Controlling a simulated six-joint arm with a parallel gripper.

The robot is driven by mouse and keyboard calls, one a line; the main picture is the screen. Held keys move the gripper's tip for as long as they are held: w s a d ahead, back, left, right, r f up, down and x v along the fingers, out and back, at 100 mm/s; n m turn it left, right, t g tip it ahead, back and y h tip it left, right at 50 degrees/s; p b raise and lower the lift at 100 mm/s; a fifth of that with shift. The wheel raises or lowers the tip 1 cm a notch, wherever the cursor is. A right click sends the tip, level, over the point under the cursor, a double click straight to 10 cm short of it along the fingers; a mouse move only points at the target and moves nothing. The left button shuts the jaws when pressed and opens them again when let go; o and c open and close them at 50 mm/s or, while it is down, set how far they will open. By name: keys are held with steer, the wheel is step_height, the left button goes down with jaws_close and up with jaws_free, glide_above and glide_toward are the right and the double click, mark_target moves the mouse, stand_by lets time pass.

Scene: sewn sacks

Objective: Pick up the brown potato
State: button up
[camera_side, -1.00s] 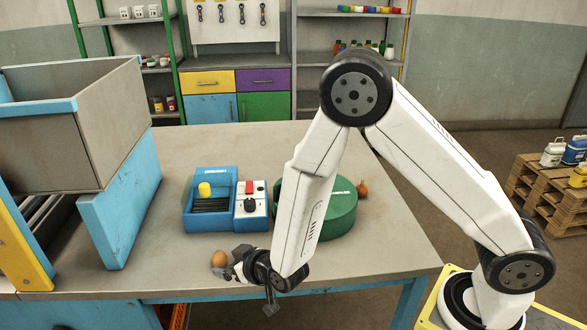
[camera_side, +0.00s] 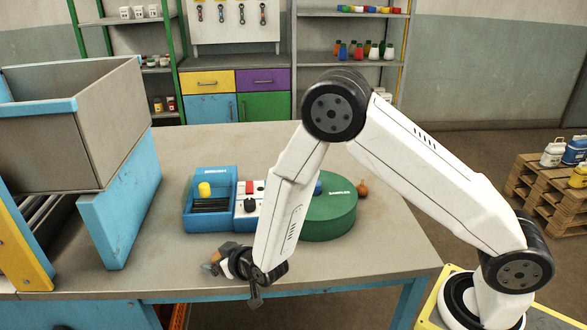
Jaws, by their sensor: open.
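The brown potato (camera_side: 215,257) is on the table near its front edge, in the side view. Only a small part of it shows, as my gripper covers the rest. My gripper (camera_side: 213,264) is low at the table, open, with its fingertips at the potato. I cannot tell whether the fingers touch it.
A blue tray with a yellow knob (camera_side: 205,190) and a control box (camera_side: 250,208) stand behind my gripper. A green round container (camera_side: 330,215) is to the right, with an onion-like item (camera_side: 361,189) beside it. A grey bin (camera_side: 110,120) is at left. The table's middle back is clear.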

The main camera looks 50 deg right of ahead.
stand_by(0.3)
steer(key=c, duration=1.3)
steer(key=shift+r, duration=0.15)
steer(key=shift+r, duration=4.9)
steer(key=shift+d, duration=0.1)
